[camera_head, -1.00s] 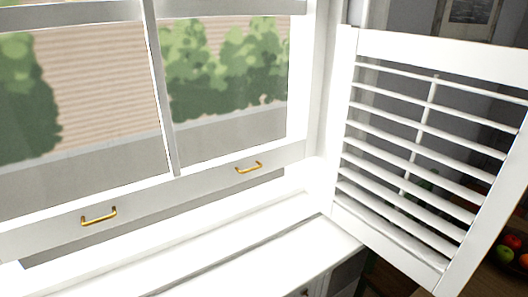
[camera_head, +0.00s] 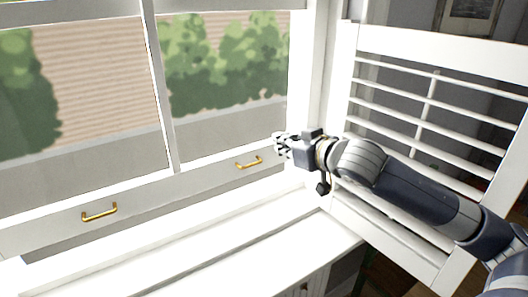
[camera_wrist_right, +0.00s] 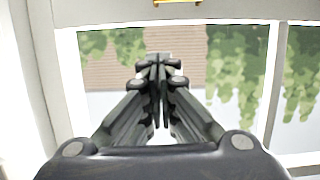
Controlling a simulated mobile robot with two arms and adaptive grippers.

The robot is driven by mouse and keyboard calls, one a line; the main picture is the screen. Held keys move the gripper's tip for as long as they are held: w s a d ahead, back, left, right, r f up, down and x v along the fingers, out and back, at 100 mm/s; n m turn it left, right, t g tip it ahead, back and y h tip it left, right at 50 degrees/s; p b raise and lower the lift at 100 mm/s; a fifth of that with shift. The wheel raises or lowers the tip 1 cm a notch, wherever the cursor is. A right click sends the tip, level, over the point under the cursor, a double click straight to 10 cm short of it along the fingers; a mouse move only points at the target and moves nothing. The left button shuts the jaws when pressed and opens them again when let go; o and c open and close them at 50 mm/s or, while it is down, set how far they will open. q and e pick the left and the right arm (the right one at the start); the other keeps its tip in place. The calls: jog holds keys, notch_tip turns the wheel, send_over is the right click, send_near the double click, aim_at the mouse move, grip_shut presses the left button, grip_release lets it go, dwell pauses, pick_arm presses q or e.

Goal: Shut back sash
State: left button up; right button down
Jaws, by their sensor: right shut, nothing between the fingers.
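The white window sash (camera_head: 190,187) has two glass panes and a bottom rail with two brass handles, a left one (camera_head: 99,212) and a right one (camera_head: 249,162). A grey strip shows between the rail and the white sill (camera_head: 165,250), so the sash stands a little raised. My right gripper (camera_head: 279,146) is shut and empty, just right of the right handle and slightly above it. It appears apart from the handle. In the right wrist view, the shut fingers (camera_wrist_right: 160,62) are in front of the glass, and a brass handle (camera_wrist_right: 178,3) shows at the top edge. My left gripper is out of view.
An open white louvred shutter (camera_head: 440,50) stands at the right, behind my right arm. The window frame's right post (camera_head: 318,70) is close to my right gripper. The sill is clear. Bushes and a wall show outside through the glass.

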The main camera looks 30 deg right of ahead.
jog(key=p, duration=0.4)
send_near(255, 150)
jog(key=w+r, duration=0.3)
jog(key=w, duration=0.2)
notch_tip(255, 150, down, 4)
jog(key=shift+s+d+f+p, duration=0.1)
jog(key=shift+f+p, duration=0.1)
jog(key=shift+p, duration=0.15)
